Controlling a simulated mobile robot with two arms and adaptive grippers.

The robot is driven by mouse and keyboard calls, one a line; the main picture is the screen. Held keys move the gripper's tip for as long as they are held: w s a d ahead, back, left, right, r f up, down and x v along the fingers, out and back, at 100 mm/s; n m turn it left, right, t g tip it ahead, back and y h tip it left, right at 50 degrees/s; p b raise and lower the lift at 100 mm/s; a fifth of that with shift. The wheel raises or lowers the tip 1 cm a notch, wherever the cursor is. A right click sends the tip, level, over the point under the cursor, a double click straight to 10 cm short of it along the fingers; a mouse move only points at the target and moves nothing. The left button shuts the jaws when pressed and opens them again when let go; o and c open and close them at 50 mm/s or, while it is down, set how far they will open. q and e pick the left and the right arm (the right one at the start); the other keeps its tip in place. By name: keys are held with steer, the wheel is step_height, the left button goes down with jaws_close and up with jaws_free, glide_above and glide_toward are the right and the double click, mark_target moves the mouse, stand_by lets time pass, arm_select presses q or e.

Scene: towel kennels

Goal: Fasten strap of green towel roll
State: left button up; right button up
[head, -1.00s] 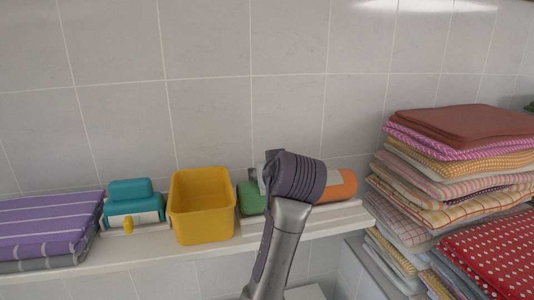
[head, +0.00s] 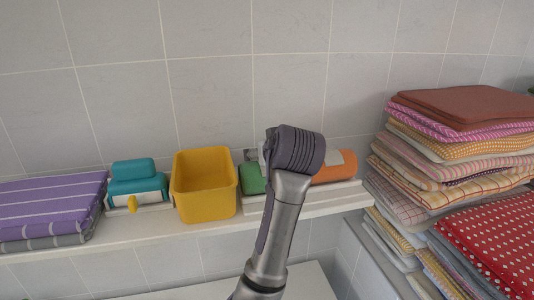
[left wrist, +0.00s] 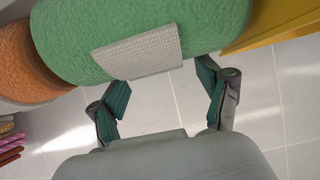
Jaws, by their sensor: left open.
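The green towel roll (head: 252,179) lies on the shelf between a yellow bin and an orange roll, partly hidden by my left arm in the head view. In the left wrist view the green roll (left wrist: 200,30) fills the top, with a pale grey woven strap (left wrist: 140,52) lying across its side. I cannot tell whether the strap's end is loose or attached. My left gripper (left wrist: 163,83) is open and empty, its fingers apart at the roll's near edge, just below the strap. The fingers are hidden behind my wrist in the head view. My right gripper is out of view.
The orange roll (head: 335,168) lies right of the green one, and the yellow bin (head: 205,200) stands close on its left. Further left are a teal container (head: 135,180) and purple folded towels (head: 48,208). Towel stacks (head: 455,130) rise at the right. A tiled wall (head: 210,75) stands behind.

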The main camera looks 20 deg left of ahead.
arm_select(q)
step_height(320, 180, up, 10)
stand_by(0.4)
steer(key=shift+f, duration=0.15)
